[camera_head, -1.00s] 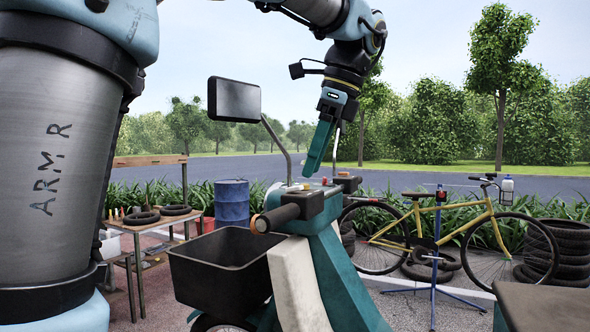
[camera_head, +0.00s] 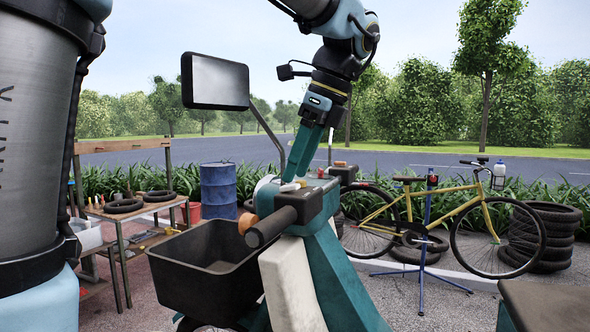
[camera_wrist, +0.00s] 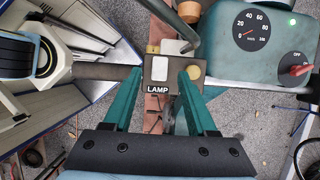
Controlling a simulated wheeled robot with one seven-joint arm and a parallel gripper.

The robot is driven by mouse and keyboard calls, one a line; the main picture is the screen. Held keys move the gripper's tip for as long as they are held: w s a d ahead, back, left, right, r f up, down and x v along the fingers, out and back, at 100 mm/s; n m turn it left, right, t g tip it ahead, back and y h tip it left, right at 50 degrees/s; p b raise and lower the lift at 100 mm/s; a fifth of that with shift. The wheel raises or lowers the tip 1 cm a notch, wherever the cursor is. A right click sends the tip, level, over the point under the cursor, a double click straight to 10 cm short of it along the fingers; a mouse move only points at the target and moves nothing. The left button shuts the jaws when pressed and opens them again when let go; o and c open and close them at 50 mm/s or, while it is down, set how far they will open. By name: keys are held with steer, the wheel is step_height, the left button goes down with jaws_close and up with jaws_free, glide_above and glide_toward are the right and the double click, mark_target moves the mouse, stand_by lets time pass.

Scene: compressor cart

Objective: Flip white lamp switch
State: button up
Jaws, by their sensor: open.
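The white lamp switch (camera_wrist: 159,70) is a pale rectangle on a dark box marked LAMP (camera_wrist: 158,89) in the wrist view. My gripper (camera_wrist: 160,76) is open and empty, with its two teal fingers on either side of the switch in that view. In the head view, my gripper (camera_head: 290,178) points down over the cart's handlebar top, close above a small white part (camera_head: 290,187) that may be the switch. I cannot tell whether the fingers touch anything.
A round yellow button (camera_wrist: 194,72) lies beside the right finger. A gauge panel with a red knob (camera_wrist: 296,70) is at the right. A mirror (camera_head: 215,81) on a stalk, a dark handlebar grip (camera_head: 270,227) and a black basket (camera_head: 205,265) surround the cart's front.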

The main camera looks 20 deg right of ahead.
steer(key=shift+x, duration=0.95)
jaws_close()
